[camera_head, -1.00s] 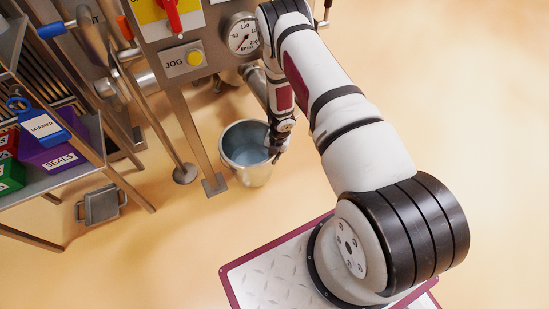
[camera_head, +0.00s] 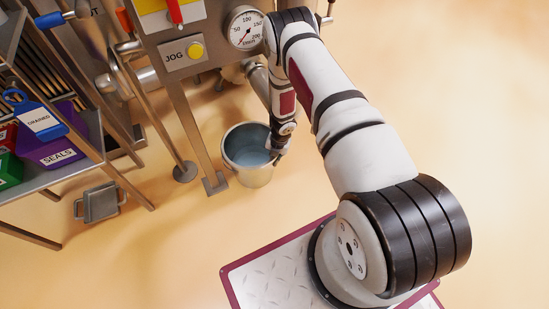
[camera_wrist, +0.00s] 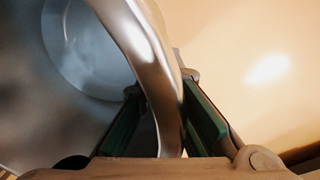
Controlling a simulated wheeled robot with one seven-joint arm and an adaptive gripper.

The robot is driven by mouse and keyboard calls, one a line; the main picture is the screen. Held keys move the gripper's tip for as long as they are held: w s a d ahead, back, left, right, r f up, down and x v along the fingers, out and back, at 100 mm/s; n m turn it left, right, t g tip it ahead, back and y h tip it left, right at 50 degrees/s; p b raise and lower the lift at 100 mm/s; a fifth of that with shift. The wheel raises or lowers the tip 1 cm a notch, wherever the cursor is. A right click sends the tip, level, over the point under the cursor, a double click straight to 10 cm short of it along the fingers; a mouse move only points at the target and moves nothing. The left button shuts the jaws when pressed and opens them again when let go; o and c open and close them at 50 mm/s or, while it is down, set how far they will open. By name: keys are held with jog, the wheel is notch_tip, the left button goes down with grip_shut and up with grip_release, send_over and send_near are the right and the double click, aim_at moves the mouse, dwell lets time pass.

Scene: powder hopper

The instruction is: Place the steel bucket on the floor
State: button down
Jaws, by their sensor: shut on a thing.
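The steel bucket (camera_head: 247,174) is upright beside the foot of the machine's front leg in the head view, with its open top facing up. I cannot tell whether its base touches the floor. In the wrist view, my gripper (camera_wrist: 160,118) is shut on the rim of the bucket (camera_wrist: 140,50), with one green-padded finger on each side of the wall. The inside of the bucket looks empty.
The machine leg (camera_head: 190,125) with its foot plate stands just left of the bucket. A shelf (camera_head: 75,165) with purple and green boxes is at the left. The floor (camera_head: 470,110) at right is clear.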

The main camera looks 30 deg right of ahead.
jog(key=c, duration=1.8)
grip_release()
jog(key=shift+r, duration=0.1)
jog(key=r+p, duration=0.1)
jog(key=r, duration=0.3)
jog(key=r+p, duration=0.2)
jog(key=r, duration=0.2)
jog(key=s+d+r+p, duration=0.1)
jog(key=r+p, duration=0.1)
jog(key=r, duration=0.1)
jog(key=shift+s+d+r, duration=0.1)
jog(key=shift+r, duration=0.3)
